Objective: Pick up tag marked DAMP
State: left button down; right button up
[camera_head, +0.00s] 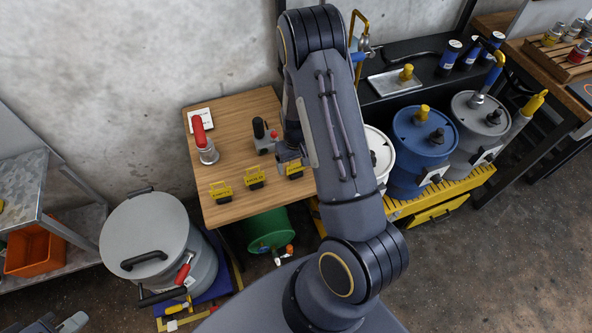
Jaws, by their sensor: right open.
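Three yellow tags stand in a row on the wooden table: a left tag (221,192), a middle tag (254,178) and a right tag (294,170). Their dark lettering is too small to read surely, so I cannot tell which one says DAMP. My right gripper (291,160) is open just above and behind the right tag, very close to it. My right arm crosses the middle of the view and hides part of the table's right side. My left gripper (68,324) is only partly visible at the bottom left edge, far from the tags; its jaws are unclear.
A red-handled tool (205,145) and a black-topped device (263,138) stand on the wooden table (240,107). A large grey drum (150,235) stands left of it. A green drum (266,230) lies below. Blue (422,140) and grey drums stand right on a yellow platform (440,195).

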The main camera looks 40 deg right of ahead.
jog(key=c, duration=1.4)
jog(key=shift+o, duration=0.2)
jog(key=shift+r, duration=0.1)
